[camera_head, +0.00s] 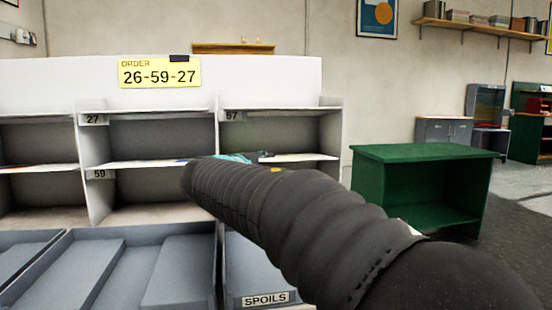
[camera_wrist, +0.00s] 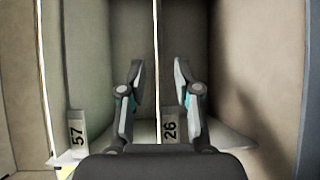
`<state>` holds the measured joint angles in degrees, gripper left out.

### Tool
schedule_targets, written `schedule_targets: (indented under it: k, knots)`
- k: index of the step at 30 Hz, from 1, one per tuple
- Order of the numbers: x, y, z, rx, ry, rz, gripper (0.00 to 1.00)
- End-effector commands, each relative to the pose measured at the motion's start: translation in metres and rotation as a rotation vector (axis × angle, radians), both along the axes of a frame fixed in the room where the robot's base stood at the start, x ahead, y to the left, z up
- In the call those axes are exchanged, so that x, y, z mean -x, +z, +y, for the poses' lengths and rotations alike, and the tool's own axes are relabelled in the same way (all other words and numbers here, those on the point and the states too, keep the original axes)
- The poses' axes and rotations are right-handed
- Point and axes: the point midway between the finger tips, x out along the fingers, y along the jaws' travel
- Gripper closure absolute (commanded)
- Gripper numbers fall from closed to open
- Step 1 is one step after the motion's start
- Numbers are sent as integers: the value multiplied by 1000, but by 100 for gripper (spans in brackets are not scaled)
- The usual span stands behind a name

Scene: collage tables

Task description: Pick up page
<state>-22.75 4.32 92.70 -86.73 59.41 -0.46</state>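A grey shelf unit (camera_head: 150,148) has several compartments with number labels, including 27 (camera_head: 93,119), 57 (camera_head: 233,115) and 59 (camera_head: 99,174). Pale, thin sheet-like edges (camera_head: 300,157) show along the middle shelf; I cannot tell sheets from shelf board there. My gripper (camera_wrist: 159,66) is open, its fingers pointing into the shelf unit. Between the fingers run a thin pale edge (camera_wrist: 156,60) and the label 26 (camera_wrist: 170,130); the fingers appear apart from both. No page is clearly held. In the head view, my arm hides most of the gripper, with only a teal part showing.
A yellow order sign (camera_head: 160,72) reads 26-59-27. Grey trays (camera_head: 185,270) lie below the shelves, beside a bin labelled SPOILS (camera_head: 265,299). Label 57 also shows in the wrist view (camera_wrist: 77,133).

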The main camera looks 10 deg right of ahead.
Motion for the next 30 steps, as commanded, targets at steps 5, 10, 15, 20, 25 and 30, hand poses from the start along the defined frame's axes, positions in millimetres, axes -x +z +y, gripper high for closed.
schedule_targets:
  k: [5, 10, 15, 20, 25, 30]
  knots:
    - [-6, 0, -5, -1, 0, -1, 68]
    - [-17, 0, -16, 0, -1, 1, 68]
    - [-36, 0, -32, -1, -3, 2, 68]
    - [-44, -2, -38, -1, 0, 0, 68]
    - [-44, -2, -38, -2, 1, 0, 68]
    - [-44, -2, -38, -2, 1, 0, 100]
